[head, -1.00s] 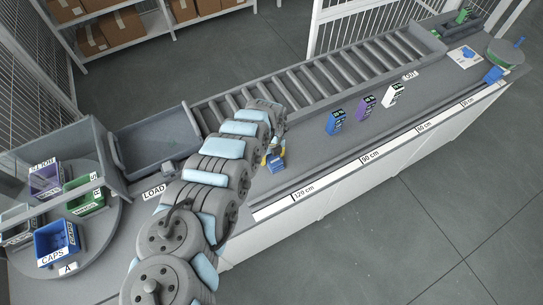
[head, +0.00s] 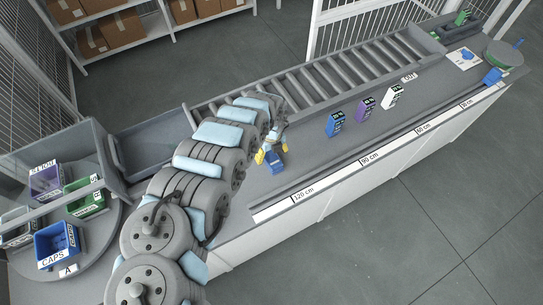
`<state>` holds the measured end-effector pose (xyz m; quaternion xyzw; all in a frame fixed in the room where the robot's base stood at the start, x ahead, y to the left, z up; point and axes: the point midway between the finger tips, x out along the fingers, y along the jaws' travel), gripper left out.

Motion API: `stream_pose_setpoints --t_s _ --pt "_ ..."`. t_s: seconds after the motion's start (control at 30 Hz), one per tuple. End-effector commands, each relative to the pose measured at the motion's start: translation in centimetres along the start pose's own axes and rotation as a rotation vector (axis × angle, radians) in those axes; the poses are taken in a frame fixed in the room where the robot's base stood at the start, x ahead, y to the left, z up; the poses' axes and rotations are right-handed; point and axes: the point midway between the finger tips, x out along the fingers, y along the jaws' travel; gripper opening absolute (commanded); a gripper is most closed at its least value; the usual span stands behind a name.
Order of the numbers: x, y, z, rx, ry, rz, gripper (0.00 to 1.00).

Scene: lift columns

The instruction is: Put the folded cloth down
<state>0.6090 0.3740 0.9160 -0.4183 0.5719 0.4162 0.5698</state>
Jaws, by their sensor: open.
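The folded cloth (head: 275,163) is a small blue bundle on the grey bench top, just beyond the end of my arm in the head view. My gripper (head: 266,155) is at the cloth, with a yellow fingertip showing at its left side. The gripper is open. My own arm hides most of the gripper, and I cannot tell whether a finger still touches the cloth.
Blue, purple and white boxes (head: 365,109) stand on the bench to the right. A roller conveyor (head: 340,75) runs behind. A grey tray (head: 150,140) and a turntable with labelled bins (head: 58,243) are at left. Bench around the cloth's right side is clear.

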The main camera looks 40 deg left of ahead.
Motion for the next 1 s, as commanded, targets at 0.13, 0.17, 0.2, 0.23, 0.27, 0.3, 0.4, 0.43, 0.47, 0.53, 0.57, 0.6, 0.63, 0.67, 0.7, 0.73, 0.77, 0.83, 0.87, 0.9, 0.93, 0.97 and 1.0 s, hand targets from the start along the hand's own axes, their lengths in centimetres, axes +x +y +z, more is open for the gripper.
stream_pose_setpoints --t_s 0.13,0.17,0.2,0.23,0.27,0.3,0.4,0.43,0.47,0.53,0.57,0.6,0.63,0.67,0.7,0.73,0.77,0.83,0.87,0.9,0.93,0.97,1.0 --pt "-1.6 0.1 0.2 0.000 -0.005 0.002 0.84" --pt "-1.9 0.1 0.2 0.000 -0.006 0.002 0.84" --pt "-2.4 0.1 0.2 0.000 -0.005 0.001 0.84" --pt "-2.6 0.1 0.2 -0.001 -0.004 0.001 0.84" --pt "-2.9 0.1 0.2 -0.001 -0.003 0.002 0.84" --pt "-3.3 0.1 0.2 -0.001 -0.003 0.002 0.84" --pt "-4.5 0.1 0.2 0.000 -0.004 0.004 0.84" --pt "-4.9 0.1 0.2 -0.001 -0.004 0.002 0.84" --pt "-5.2 0.1 0.3 -0.001 -0.004 0.002 0.84" --pt "-5.9 0.1 0.2 -0.001 -0.003 0.001 0.84" --pt "-6.2 0.1 0.1 0.000 -0.004 0.002 0.84" --pt "-6.6 0.1 0.2 0.000 -0.004 0.002 0.84" --pt "-7.0 0.1 0.2 -0.001 -0.004 0.000 0.84" --pt "-7.3 0.1 0.3 -0.002 -0.005 0.000 0.84" --pt "-7.7 0.1 0.3 -0.001 -0.006 0.000 0.84" --pt "-7.9 0.0 0.3 -0.001 -0.006 0.000 0.84" --pt "-8.1 0.0 0.2 -0.001 -0.005 0.000 0.84" --pt "-8.4 0.0 0.1 0.000 -0.004 0.000 0.84" --pt "-8.4 0.0 0.1 0.000 -0.003 0.000 0.84" --pt "-8.5 0.0 0.1 0.000 -0.003 0.001 0.84" --pt "-8.6 0.0 0.1 0.000 -0.002 0.001 0.84" --pt "-8.6 0.0 0.1 0.000 -0.002 0.001 0.84" --pt "-8.6 0.0 0.1 -0.001 -0.002 0.001 0.84"
